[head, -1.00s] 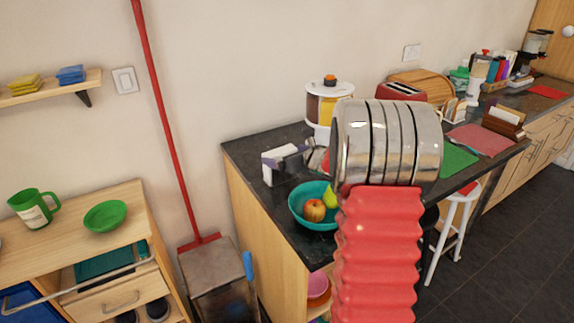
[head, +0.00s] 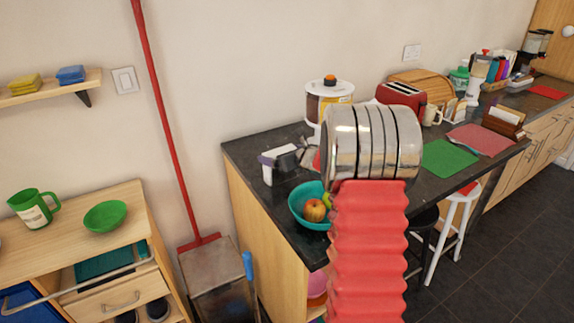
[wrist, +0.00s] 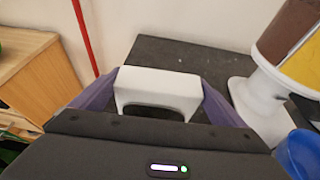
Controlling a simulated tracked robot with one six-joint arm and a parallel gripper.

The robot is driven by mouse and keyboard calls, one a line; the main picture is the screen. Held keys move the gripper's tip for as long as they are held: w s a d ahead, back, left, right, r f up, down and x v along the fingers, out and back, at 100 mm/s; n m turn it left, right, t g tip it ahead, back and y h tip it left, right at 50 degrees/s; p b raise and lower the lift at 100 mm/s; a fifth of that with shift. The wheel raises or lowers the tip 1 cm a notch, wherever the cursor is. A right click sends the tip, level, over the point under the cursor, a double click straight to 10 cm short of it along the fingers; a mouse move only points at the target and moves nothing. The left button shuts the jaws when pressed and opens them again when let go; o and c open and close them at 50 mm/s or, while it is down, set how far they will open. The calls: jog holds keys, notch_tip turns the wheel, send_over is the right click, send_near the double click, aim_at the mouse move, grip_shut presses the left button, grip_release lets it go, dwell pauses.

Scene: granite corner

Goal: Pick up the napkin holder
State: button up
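The white napkin holder (head: 281,152) stands at the left end of the dark counter, near its corner. In the wrist view the napkin holder (wrist: 160,82) is a white block with a dark opening facing me. My gripper (wrist: 160,90) has its two purple fingers spread, one on each side of the holder. I cannot tell whether the fingers touch it. In the head view my gripper (head: 277,160) is at the holder and partly covers it. My metal and red arm hides part of the counter.
A teal bowl (head: 297,208) with fruit sits close in front of the holder. A white-based dispenser (head: 325,103) stands behind to the right. A red toaster (head: 401,94) is further right. A red-handled broom (head: 160,110) leans on the wall at left.

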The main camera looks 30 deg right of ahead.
jog(key=c, duration=0.8)
notch_tip(320, 180, up, 10)
jog(key=shift+r, duration=0.1)
dwell(0.3)
dwell(0.4)
